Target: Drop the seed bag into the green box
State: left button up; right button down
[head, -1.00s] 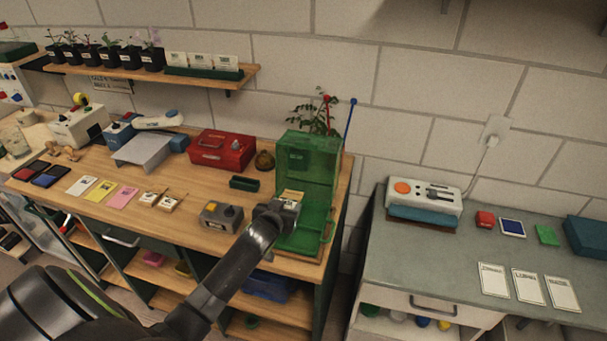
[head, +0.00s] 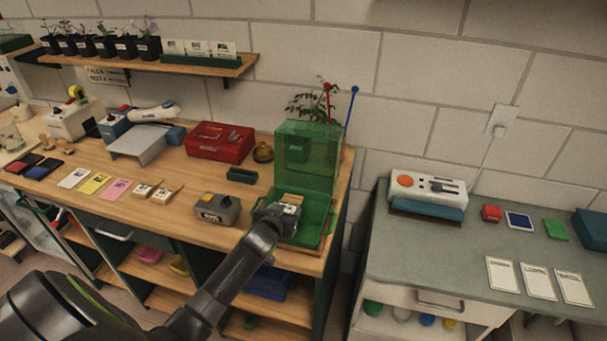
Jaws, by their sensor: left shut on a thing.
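The green box (head: 327,226) is see-through and stands at the right end of the wooden bench, with its lid (head: 309,155) raised at the back. My left gripper (head: 283,212) is at the box's left front part, and its fingers are shut on a small tan seed bag (head: 292,198). The bag shows just past the fingertips, over the box opening. I cannot tell whether it touches the box. Two more small bags (head: 153,190) lie on the bench further left. My right gripper is not in view.
A grey device (head: 217,209) stands left of my left gripper. A red case (head: 220,142), a small dark green tray (head: 242,175) and a brown round object (head: 263,152) are behind it. A grey counter (head: 400,247) stands to the right across a gap.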

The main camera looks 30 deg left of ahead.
pick_arm(q)
jog(key=o, duration=1)
jog(key=shift+o, duration=0.2)
jog(key=b+v, duration=0.2)
jog(key=v, duration=1.5)
jog(key=shift+s, duration=0.25)
jog(key=shift+d, duration=0.15)
